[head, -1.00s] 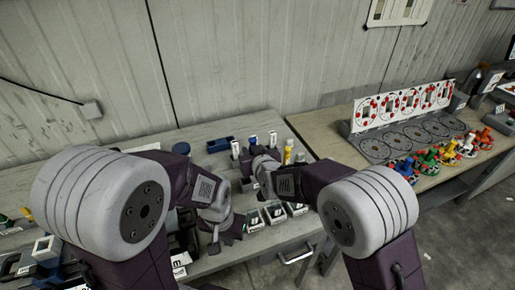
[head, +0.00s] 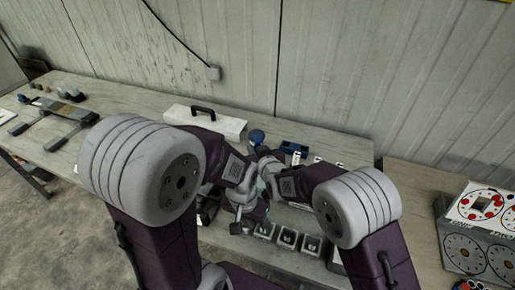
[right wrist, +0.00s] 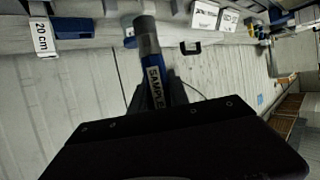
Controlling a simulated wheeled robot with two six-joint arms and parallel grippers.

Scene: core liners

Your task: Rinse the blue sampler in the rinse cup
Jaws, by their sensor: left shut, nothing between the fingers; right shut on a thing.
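The blue sampler (right wrist: 152,68) shows in the right wrist view as a tube with a grey end, a blue body and a white-lettered label. My right gripper (right wrist: 165,98) is shut on it. In the head view my right gripper (head: 259,158) is above the bench, near the centre; I cannot make out the sampler there. My left gripper (head: 241,222) is lower, pointing down, shut and empty. I cannot pick out the rinse cup for sure. A dark blue rounded thing (head: 257,136) stands just behind my right gripper; I cannot tell what it is.
A blue tray (head: 294,149) lies at the back right of the bench. Several small square containers (head: 287,238) line its front edge. A white box with a black handle (head: 205,122) stands behind my left arm. A second bench with dial panels (head: 480,240) is at the right.

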